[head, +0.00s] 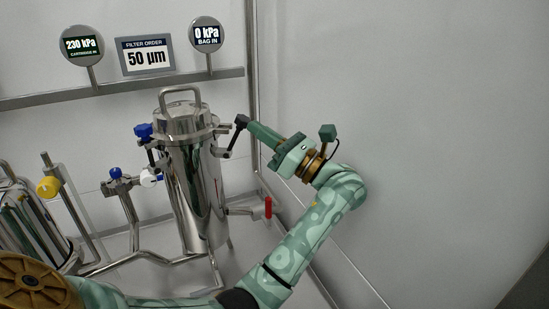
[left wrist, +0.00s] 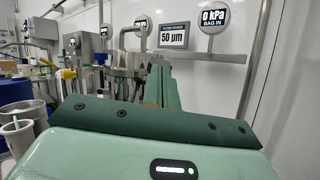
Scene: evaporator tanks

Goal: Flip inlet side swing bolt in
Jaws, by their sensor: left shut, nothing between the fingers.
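The steel filter housing (head: 190,150) stands upright with a looped handle on its lid. A swing bolt with a dark knob (head: 241,120) is at its right rim, its rod leaning outward. Another swing bolt with a blue knob (head: 143,131) is at the left rim. I cannot tell which is the inlet side. My left gripper (head: 252,127) reaches in from the right, shut and empty, its tips at the dark knob; contact is unclear. In the left wrist view its closed fingers (left wrist: 157,86) partly hide the housing (left wrist: 126,68). My right gripper is not in view.
A red-handled valve (head: 267,207) sticks out low on the housing's right. Pipes with a blue-knobbed valve (head: 115,173) and a yellow knob (head: 48,187) are at left. Gauges and a display (head: 146,55) are above the rail. Open space lies before the right wall.

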